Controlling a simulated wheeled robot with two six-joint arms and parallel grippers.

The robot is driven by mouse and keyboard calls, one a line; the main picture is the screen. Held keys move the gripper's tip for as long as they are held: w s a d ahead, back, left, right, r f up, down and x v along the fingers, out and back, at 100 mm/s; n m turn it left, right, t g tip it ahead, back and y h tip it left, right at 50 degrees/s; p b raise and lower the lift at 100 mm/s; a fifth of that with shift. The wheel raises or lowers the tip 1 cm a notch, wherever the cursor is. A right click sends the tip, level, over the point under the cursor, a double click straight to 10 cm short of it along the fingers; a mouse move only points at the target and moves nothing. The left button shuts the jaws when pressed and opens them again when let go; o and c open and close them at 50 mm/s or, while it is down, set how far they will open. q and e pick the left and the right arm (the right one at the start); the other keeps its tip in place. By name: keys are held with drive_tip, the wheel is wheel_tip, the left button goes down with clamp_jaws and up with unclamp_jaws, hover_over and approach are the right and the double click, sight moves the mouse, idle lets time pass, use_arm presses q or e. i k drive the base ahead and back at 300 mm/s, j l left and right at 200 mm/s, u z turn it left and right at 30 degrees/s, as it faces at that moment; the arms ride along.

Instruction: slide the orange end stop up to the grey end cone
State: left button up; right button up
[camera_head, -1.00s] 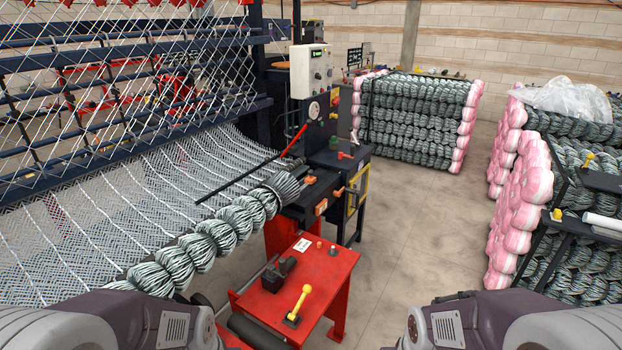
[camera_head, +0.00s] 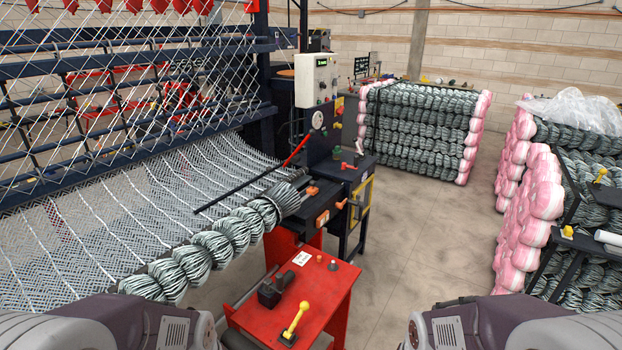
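The grey end cone (camera_head: 286,198) is at the right end of the rolled, bundled mesh (camera_head: 215,245), beside the dark machine housing. A small orange block (camera_head: 312,191) sits just right of the cone on the dark housing; it may be the end stop. Other orange parts are close by: one on the housing's front face (camera_head: 322,219) and a knob-like one (camera_head: 341,204) to its right. I cannot tell for sure which is the end stop. Both my forearms show at the bottom corners, but neither gripper is in view.
A red table (camera_head: 335,300) with a yellow-handled lever (camera_head: 296,322) stands in front of the machine. A control box (camera_head: 314,80) stands above the housing. Stacked mesh rolls (camera_head: 420,130) are behind, with more pink-ended rolls (camera_head: 535,205) at right. The floor (camera_head: 420,240) between is clear.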

sight(312, 189)
drive_tip(key=i+l+u, duration=0.1)
drive_tip(key=i+l, duration=0.2)
drive_tip(key=i+l+u, duration=0.1)
drive_tip(key=i+l, duration=0.6)
drive_tip(key=i+l+u, duration=0.15)
drive_tip(key=i+l, duration=0.15)
drive_tip(key=i+l+u, duration=0.1)
drive_tip(key=i+l, duration=0.2)
drive_tip(key=l, duration=0.2)
drive_tip(key=i+l+u, duration=0.1)
drive_tip(key=i+l, duration=0.15)
drive_tip(key=l, duration=0.15)
drive_tip(key=i+l, duration=0.3)
drive_tip(key=l, duration=0.15)
drive_tip(key=i+l+u, duration=0.15)
drive_tip(key=l, duration=0.3)
drive_tip(key=i+l, duration=0.15)
drive_tip(key=i, duration=0.4)
drive_tip(key=i+l+u, duration=0.15)
drive_tip(key=i, duration=0.4)
